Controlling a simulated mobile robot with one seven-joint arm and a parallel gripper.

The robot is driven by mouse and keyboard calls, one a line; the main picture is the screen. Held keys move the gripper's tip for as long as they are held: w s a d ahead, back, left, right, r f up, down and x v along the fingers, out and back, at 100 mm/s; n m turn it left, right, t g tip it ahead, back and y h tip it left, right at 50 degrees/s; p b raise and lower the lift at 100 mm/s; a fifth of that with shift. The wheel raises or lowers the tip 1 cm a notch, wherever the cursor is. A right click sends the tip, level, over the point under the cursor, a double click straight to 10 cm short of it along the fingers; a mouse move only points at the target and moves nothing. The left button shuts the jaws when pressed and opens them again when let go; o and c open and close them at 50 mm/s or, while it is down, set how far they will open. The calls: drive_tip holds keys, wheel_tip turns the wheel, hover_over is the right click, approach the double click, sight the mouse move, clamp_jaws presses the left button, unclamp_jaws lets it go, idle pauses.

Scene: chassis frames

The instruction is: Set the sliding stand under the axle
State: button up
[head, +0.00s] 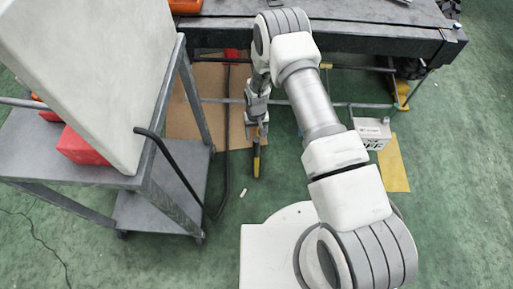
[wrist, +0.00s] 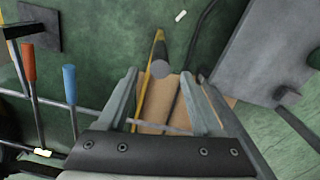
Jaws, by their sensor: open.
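A yellow bar with a dark end (head: 256,162), which may be part of the sliding stand, shows just below my gripper (head: 257,125) in the head view. In the wrist view the yellow bar (wrist: 149,88) runs between my open fingers (wrist: 158,82), with a grey round end near its dark tip. I cannot tell whether the fingers touch it. A thin grey bar (head: 345,104), perhaps the axle, runs low along the front of the dark bench. A yellow foot (head: 402,91) stands near its right end. My arm hides the middle of the bar.
A grey cart (head: 160,190) with a white panel (head: 95,60) and red boxes (head: 85,147) stands at left. Brown cardboard (head: 190,105) and a black rod (head: 227,135) lie by it. A white box (head: 373,133) and yellow mat (head: 393,165) are at right. Green floor is clear beyond them.

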sight(256, 147)
wheel_tip(256, 147, down, 10)
drive_tip(key=shift+f+b, duration=0.15)
drive_tip(key=shift+b, duration=1.05)
clamp_jaws()
idle(0.5)
